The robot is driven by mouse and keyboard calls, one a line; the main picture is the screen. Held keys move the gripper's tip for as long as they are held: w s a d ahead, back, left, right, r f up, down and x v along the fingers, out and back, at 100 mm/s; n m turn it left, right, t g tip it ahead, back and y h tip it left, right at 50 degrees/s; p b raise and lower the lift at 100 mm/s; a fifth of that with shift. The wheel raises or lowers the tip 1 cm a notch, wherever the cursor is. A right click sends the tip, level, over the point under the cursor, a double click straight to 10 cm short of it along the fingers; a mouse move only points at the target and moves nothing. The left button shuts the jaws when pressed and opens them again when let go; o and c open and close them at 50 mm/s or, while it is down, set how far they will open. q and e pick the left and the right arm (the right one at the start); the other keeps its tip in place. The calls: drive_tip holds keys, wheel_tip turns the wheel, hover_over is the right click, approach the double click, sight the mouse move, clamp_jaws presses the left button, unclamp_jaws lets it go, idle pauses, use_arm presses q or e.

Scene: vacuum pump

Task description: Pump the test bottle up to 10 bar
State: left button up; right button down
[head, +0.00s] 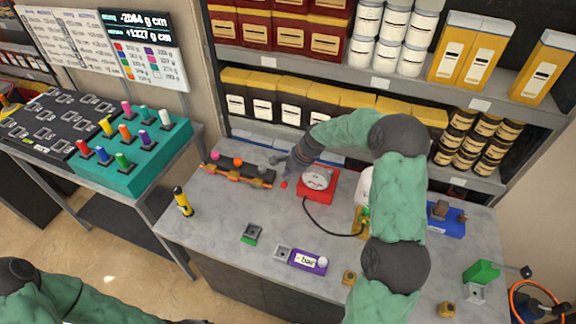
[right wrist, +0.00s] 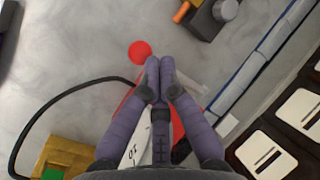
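The red pump base (head: 314,196) with a round white gauge (head: 317,178) stands at the back middle of the table. A round red knob (head: 284,184) is at its left; it also shows in the right wrist view (right wrist: 139,52). My right gripper (head: 290,170) is over the pump's left side. A white bottle (head: 363,188) is partly hidden behind my right arm.
A black hose (head: 325,226) runs from the pump to a yellow block (head: 357,231). A purple box marked "bar" (head: 310,265) lies in front. A yellow flashlight (head: 183,202) stands at the left, a dark rack (head: 238,175) behind, shelves at the back. The table's left middle is mostly clear.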

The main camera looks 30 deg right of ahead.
sight(285, 183)
drive_tip(key=shift+s+a+f+b, duration=0.35)
drive_tip(key=shift+a+f, duration=0.1)
drive_tip(key=shift+f, duration=0.2)
drive_tip(key=shift+s+a+f+b, duration=0.35)
drive_tip(key=shift+a+f, duration=0.05)
drive_tip(key=shift+f, duration=0.25)
idle(2.1)
drive_tip(key=shift+r, duration=0.1)
idle(0.4)
drive_tip(key=w+d+r+p, duration=0.4)
drive_tip(key=d+r+p, duration=0.1)
drive_tip(key=r, duration=0.2)
drive_tip(key=shift+w+r+p, duration=0.15)
drive_tip(key=shift+r+p, duration=0.2)
drive_tip(key=shift+r, duration=0.05)
idle(1.1)
drive_tip(key=shift+d, duration=0.1)
drive_tip(key=r+p, duration=0.1)
drive_tip(key=w+d+r+p, duration=0.1)
drive_tip(key=w+d+r, duration=0.1)
drive_tip(key=shift+d+r+p, duration=0.2)
drive_tip(key=shift+r+p, duration=0.2)
idle(1.0)
